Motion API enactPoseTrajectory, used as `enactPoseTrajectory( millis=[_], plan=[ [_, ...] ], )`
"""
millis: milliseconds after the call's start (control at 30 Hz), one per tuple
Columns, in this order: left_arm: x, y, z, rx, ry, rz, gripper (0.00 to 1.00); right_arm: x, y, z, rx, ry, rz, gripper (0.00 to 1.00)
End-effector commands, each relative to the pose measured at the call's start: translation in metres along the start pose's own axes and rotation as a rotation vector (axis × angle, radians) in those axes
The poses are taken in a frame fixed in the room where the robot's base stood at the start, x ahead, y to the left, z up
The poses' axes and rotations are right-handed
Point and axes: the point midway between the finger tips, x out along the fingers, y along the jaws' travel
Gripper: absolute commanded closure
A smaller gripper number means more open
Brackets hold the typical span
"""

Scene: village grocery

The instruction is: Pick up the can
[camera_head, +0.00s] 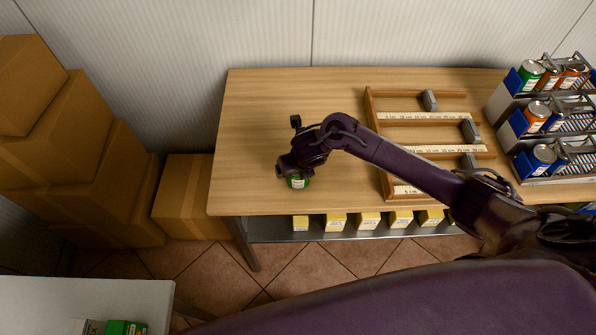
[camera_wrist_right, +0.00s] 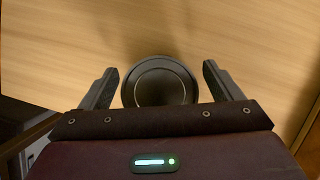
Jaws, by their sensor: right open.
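In the right wrist view, the round dark end of the can (camera_wrist_right: 160,82) lies between the two fingers of my right gripper (camera_wrist_right: 160,85). The fingers are open, with a gap on each side of the can. My left gripper is not in view.
A wooden divider tray (camera_head: 372,130) lies to the right of the can. A tiered rack of cans (camera_head: 515,140) stands at the far right. Cardboard boxes (camera_head: 75,140) are stacked left of the table. Yellow boxes (camera_head: 368,222) sit on the shelf below.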

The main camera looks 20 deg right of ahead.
Motion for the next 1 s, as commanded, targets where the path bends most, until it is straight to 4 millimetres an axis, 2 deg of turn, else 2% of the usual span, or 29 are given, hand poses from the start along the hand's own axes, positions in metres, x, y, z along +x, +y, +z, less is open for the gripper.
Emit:
enactPoseTrajectory(
  millis=[267,700,1000],
  plan=[
    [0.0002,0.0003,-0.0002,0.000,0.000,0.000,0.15,0.0043,0.0003,0.0005,0.000,-0.001,0.001,0.15],
    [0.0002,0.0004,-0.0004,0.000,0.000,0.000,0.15,0.0041,0.0000,0.0005,0.001,-0.001,0.000,0.70],
    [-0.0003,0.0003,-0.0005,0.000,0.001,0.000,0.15,0.0013,0.0002,0.0025,0.002,-0.003,0.001,0.70]
  ],
)
